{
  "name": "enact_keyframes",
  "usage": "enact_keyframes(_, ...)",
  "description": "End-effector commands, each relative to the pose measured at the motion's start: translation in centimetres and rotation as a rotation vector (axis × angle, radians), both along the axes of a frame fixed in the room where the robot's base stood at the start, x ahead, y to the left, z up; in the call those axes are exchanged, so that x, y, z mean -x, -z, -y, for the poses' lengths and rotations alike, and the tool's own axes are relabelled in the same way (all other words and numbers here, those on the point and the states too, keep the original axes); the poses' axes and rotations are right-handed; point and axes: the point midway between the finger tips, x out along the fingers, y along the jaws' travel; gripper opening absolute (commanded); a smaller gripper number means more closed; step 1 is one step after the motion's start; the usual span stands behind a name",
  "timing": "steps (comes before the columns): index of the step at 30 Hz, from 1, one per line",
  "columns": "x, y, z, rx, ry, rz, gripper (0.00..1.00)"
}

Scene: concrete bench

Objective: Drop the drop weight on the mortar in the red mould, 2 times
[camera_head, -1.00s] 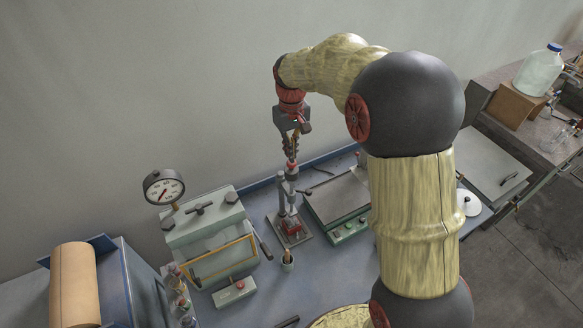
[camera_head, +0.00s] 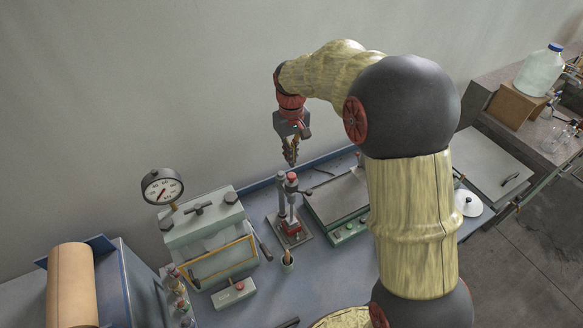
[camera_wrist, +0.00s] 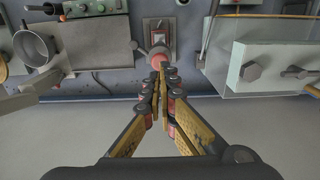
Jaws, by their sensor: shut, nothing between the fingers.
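The drop weight's red knob (camera_head: 292,177) tops a small grey stand with two upright posts (camera_head: 281,192) on a dark base plate. The red mould (camera_head: 291,227) sits low on that plate, under the weight. The mortar inside it is too small to make out.
A grey press with a dial gauge (camera_head: 162,186) stands left of the stand. A flat grey device (camera_head: 338,200) stands close on the right. A small cup (camera_head: 287,262) and a button box (camera_head: 234,292) are in front. The bench front is partly clear.

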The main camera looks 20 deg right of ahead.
Motion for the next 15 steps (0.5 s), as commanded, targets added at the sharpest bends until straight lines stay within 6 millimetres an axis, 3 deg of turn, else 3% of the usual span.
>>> enact_keyframes(15, 0.0, -4.1, 0.0, 0.000, 0.000, 0.002, 0.00)
